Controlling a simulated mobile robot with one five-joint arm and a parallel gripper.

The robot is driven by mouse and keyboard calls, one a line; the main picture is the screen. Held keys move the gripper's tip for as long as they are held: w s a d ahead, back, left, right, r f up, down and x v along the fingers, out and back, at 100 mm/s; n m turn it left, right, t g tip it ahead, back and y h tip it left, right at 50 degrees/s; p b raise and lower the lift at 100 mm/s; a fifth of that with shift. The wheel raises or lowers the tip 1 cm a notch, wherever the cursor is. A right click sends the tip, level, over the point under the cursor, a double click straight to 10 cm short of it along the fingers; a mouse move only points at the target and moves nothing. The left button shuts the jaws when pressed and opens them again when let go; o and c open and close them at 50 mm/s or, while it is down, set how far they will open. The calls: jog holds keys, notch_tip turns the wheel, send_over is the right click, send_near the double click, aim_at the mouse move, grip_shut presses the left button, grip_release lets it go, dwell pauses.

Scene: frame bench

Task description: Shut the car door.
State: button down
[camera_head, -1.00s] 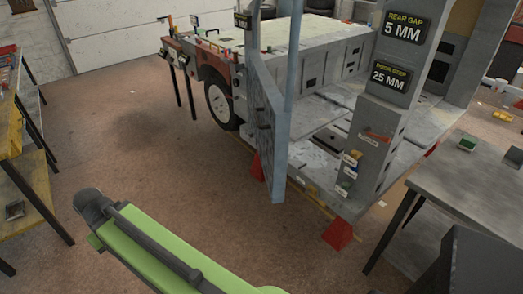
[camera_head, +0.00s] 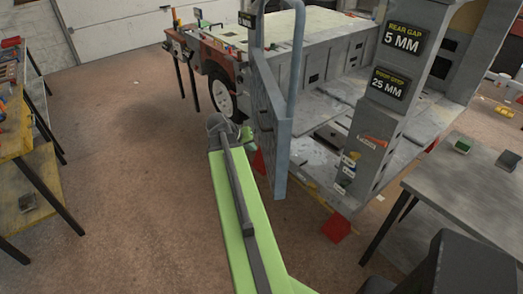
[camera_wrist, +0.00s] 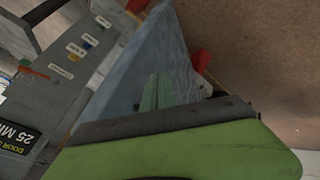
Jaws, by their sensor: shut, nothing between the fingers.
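The blue-grey car door (camera_head: 284,150) stands open, swung out from the grey car body frame (camera_head: 363,155), with its edge toward me. It also shows in the wrist view as a broad slanted panel (camera_wrist: 135,70). My gripper (camera_head: 249,138) is shut and empty, at the left, outer side of the door, low down. In the wrist view its green fingertips (camera_wrist: 157,92) overlap the door panel. I cannot tell whether they touch it. My forearm hides some of the floor by the door.
A grey table (camera_head: 450,190) stands at the right, close to the car's rear post. Wooden shelves (camera_head: 30,150) stand at the left. A red stand (camera_head: 337,228) is under the sill. The floor left of the door is clear.

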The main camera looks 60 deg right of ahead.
jog(key=b, duration=0.7)
send_near(274, 155)
notch_tip(274, 155, down, 5)
jog(key=w, duration=0.3)
jog(key=s+d, duration=0.1)
jog(key=s+d+r, duration=0.1)
jog(key=s, duration=0.1)
jog(key=shift+s+d, duration=0.15)
jog(key=shift+d, duration=0.25)
